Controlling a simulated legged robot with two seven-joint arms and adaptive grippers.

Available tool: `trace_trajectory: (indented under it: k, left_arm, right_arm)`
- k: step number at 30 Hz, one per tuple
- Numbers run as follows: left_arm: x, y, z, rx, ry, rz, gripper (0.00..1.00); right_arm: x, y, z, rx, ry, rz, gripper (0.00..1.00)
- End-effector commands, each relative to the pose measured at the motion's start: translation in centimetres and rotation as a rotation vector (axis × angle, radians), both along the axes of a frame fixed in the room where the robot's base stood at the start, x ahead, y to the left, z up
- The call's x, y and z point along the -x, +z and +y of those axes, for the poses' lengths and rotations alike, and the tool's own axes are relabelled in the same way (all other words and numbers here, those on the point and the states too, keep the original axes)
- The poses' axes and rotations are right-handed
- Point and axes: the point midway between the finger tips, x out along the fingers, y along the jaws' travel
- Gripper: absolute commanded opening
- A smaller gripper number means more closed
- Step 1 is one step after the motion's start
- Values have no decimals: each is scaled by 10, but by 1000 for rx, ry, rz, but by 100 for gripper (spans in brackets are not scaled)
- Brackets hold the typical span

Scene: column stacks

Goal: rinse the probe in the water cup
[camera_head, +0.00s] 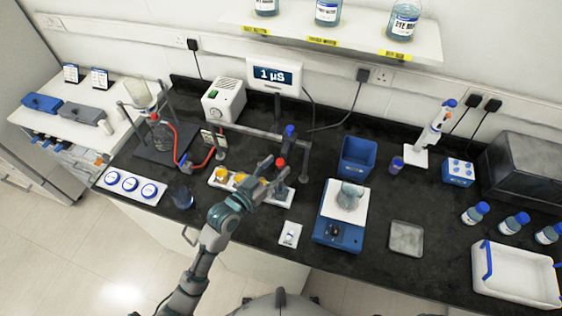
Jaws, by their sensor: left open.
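A conductivity meter (275,76) on the back wall reads 1 µS. A slim blue-topped piece (290,131), which looks like the probe, stands upright by the grey bar stand (245,131); a red part shows just below it. A white tray (228,188) under the bar holds small cups, including a yellow one (221,174) and an orange one (240,178). I cannot tell which is the water cup. My left gripper (274,172) is open over the tray's right part, close to the red part, and hides some cups. My right gripper is out of view.
A clear beaker (183,198) stands left of the tray. A blue balance (337,232) carries a flask (349,196) to the right. A blue bin (356,155) stands behind it. Bare black bench lies around the grey dish (406,238).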

Motion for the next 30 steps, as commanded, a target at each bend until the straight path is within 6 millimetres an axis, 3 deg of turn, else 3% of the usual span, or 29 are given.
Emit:
trace_trajectory:
  k: [6,12,30]
  left_arm:
    - [39,-2,34,-5,0,1,52]
    - [64,-2,54,-4,-1,2,52]
    - [72,-1,60,-1,-2,1,52]
  right_arm:
    - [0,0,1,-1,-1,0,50]
    - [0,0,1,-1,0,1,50]
    - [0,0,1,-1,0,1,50]
